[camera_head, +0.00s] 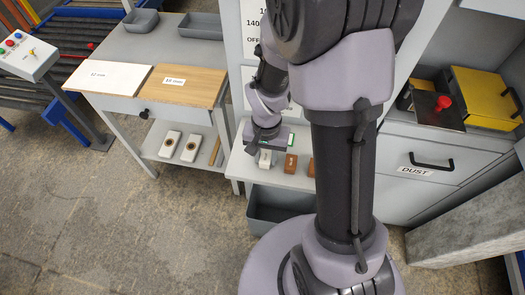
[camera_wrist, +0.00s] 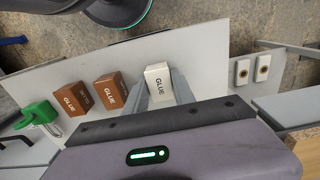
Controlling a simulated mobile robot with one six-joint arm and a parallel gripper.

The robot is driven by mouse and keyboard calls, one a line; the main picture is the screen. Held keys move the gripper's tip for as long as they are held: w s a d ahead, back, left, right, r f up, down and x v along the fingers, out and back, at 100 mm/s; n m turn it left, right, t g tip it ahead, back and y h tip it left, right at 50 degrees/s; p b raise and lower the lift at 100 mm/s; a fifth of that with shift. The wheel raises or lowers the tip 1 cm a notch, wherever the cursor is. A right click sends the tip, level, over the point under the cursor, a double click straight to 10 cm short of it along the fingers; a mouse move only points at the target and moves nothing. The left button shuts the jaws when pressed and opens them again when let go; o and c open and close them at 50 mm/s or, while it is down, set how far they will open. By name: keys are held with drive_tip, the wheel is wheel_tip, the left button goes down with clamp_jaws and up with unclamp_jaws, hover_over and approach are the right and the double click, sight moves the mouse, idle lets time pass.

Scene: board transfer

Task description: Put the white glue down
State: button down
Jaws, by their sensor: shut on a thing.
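The white glue (camera_wrist: 158,82) is a small white box marked GLUE, seen between the two grey fingers of my gripper (camera_wrist: 163,92) in the wrist view. My gripper is shut on it. In the head view the white glue (camera_head: 265,159) shows just below my gripper (camera_head: 265,149), over the left part of a light shelf (camera_head: 240,168). I cannot tell whether its underside touches the shelf. Two brown boxes stand on the same surface: one brown glue box (camera_wrist: 110,91) close by and another brown box (camera_wrist: 75,98) farther left.
A green padlock (camera_wrist: 38,114) lies beyond the brown boxes. A grey bin (camera_head: 275,207) is under the shelf. A side table holds a white board (camera_head: 108,76), a wooden board (camera_head: 187,85) and, lower down, two white blocks (camera_head: 170,143). A DUST drawer (camera_head: 420,165) is at right.

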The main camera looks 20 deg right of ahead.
drive_tip(key=shift+s+r, duration=0.15)
drive_tip(key=shift+r, duration=0.05)
drive_tip(key=shift+f, duration=0.2)
drive_tip(key=c, duration=1.1)
unclamp_jaws()
drive_tip(key=shift+o, duration=0.2)
